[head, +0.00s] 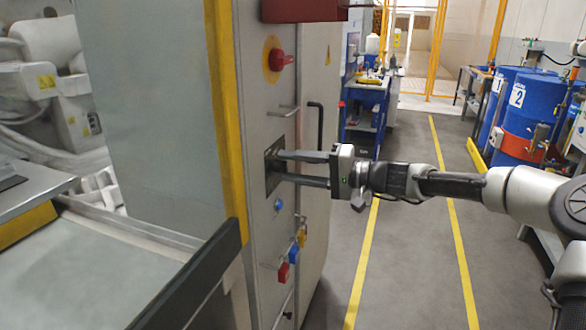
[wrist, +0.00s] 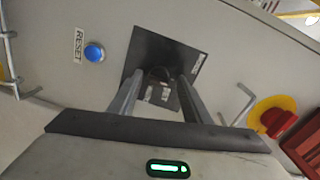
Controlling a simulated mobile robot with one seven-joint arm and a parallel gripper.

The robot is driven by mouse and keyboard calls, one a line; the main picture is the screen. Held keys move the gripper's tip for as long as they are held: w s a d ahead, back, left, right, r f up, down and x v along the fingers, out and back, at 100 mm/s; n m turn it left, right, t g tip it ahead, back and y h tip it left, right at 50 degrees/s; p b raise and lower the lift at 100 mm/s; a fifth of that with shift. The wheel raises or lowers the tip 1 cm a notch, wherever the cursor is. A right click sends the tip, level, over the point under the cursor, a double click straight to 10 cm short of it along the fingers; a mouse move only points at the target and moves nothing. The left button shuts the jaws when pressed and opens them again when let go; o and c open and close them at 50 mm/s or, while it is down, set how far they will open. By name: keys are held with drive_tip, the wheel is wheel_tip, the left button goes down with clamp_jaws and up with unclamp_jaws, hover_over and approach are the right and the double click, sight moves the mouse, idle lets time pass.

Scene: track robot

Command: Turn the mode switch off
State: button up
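The mode switch is a dark square plate (head: 271,176) on the grey cabinet's front, left of centre in the head view. In the wrist view the plate (wrist: 166,50) has a small label on its right edge and a dark knob (wrist: 160,74) near its middle. My gripper (head: 277,168) reaches in from the right with its fingertips close to the plate. In the wrist view the fingers (wrist: 158,84) stand apart, one on each side of the knob. Contact with the knob cannot be made out. The knob's setting is not readable.
A red rotary switch on a yellow disc (head: 271,60) sits above the plate. A blue RESET button (wrist: 94,53) is beside it. Metal handles (head: 283,112) stick out nearby. Blue drums (head: 518,100) stand at the right. The floor between the yellow lines is clear.

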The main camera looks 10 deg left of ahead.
drive_tip(key=s+d+p, duration=0.2)
drive_tip(key=d+p, duration=0.1)
drive_tip(key=d, duration=1.4)
drive_tip(key=shift+s+r, duration=0.3)
drive_tip(key=shift+r, duration=0.1)
